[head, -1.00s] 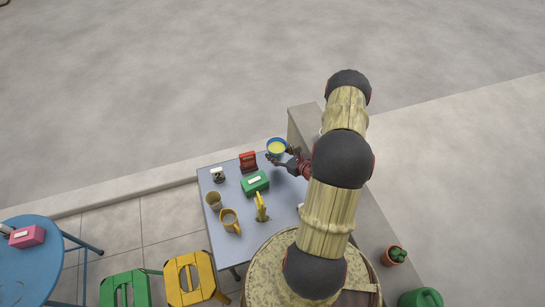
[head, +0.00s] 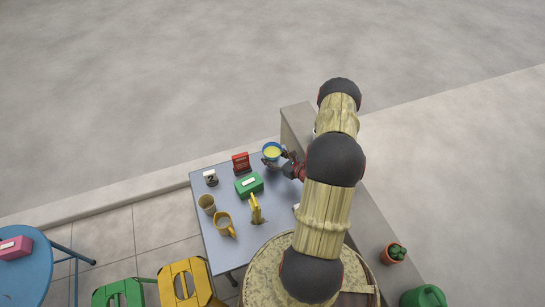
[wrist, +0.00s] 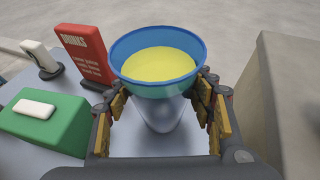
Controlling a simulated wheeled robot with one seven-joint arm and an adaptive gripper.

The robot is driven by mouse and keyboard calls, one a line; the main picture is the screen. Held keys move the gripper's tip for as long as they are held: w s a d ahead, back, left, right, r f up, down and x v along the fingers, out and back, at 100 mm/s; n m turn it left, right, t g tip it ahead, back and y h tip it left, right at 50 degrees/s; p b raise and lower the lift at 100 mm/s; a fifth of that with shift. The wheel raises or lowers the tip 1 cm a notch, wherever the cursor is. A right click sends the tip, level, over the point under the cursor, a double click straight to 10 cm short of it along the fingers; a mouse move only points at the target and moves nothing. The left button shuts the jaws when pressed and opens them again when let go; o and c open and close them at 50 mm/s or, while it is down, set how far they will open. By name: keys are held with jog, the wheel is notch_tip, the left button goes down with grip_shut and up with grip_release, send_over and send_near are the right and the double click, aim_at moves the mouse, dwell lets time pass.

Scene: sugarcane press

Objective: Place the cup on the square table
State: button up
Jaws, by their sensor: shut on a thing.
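A blue cup (head: 272,151) with yellow-green liquid is at the far right corner of the grey square table (head: 270,231). In the wrist view the cup (wrist: 160,62) is upright, with a blue rim and a paler lower body. My gripper (head: 287,162) is at the cup's right side in the head view. In the wrist view my gripper (wrist: 160,105) has a finger on each side of the cup and is shut on it. The cup's base is over the table surface; I cannot tell whether it touches.
The table's front left is bare.

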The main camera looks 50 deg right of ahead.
jog(key=shift+f, duration=0.1)
jog(key=o, duration=1.5)
jog(key=shift+o, duration=0.3)
